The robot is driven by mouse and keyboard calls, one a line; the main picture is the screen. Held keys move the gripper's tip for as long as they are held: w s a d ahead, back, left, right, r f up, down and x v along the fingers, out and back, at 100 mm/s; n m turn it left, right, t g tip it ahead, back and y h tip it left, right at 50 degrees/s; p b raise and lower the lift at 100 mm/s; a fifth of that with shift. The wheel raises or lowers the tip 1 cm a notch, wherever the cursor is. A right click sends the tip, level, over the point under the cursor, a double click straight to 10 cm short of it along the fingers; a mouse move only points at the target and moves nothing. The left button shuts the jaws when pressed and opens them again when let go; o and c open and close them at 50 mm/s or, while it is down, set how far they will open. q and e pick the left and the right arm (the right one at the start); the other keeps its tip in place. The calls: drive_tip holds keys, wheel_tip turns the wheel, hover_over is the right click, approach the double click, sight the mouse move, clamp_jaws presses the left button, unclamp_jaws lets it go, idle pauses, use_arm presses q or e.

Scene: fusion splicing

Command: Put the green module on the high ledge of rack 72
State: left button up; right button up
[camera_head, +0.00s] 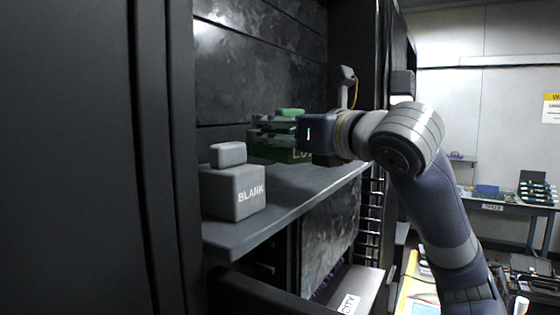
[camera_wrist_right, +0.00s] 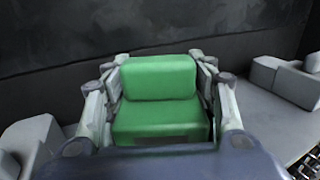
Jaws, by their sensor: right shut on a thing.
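The green module (camera_head: 290,112) is a green block with a smaller raised block on top; part of its white lettering shows in the head view. It is at the ledge (camera_head: 270,220) inside the dark rack, behind the grey BLANK block. My right gripper (camera_head: 270,128) reaches in from the right and is shut on it. In the right wrist view the green module (camera_wrist_right: 158,92) sits between both fingers of the gripper (camera_wrist_right: 158,105). Its underside is hidden, so I cannot tell whether it touches the ledge. My left gripper is not in view.
A grey block marked BLANK (camera_head: 234,193) stands at the ledge's near end. The right wrist view shows pale blocks on both sides, one at the right (camera_wrist_right: 288,82). A dark rack wall (camera_head: 95,150) fills the left. A bench (camera_head: 500,207) stands far right.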

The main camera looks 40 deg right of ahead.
sight(278, 154)
drive_tip(key=shift+w+f, duration=0.25)
drive_tip(key=shift+f, duration=0.05)
drive_tip(key=f, duration=0.1)
drive_tip(key=f+b, duration=0.1)
drive_tip(key=shift+a+f, duration=0.2)
drive_tip(key=shift+f, duration=0.15)
drive_tip(key=shift+f+b, duration=0.25)
drive_tip(key=shift+b, duration=0.15)
drive_tip(key=shift+d+f, duration=0.1)
drive_tip(key=shift+f, duration=0.15)
drive_tip(key=o, duration=0.8)
drive_tip(key=shift+f, duration=0.1)
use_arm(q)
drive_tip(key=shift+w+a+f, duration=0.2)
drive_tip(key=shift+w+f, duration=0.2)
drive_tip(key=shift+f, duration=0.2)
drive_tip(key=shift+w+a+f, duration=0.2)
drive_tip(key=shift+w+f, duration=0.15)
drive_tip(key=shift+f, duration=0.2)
use_arm(e)
drive_tip(key=o, duration=0.4)
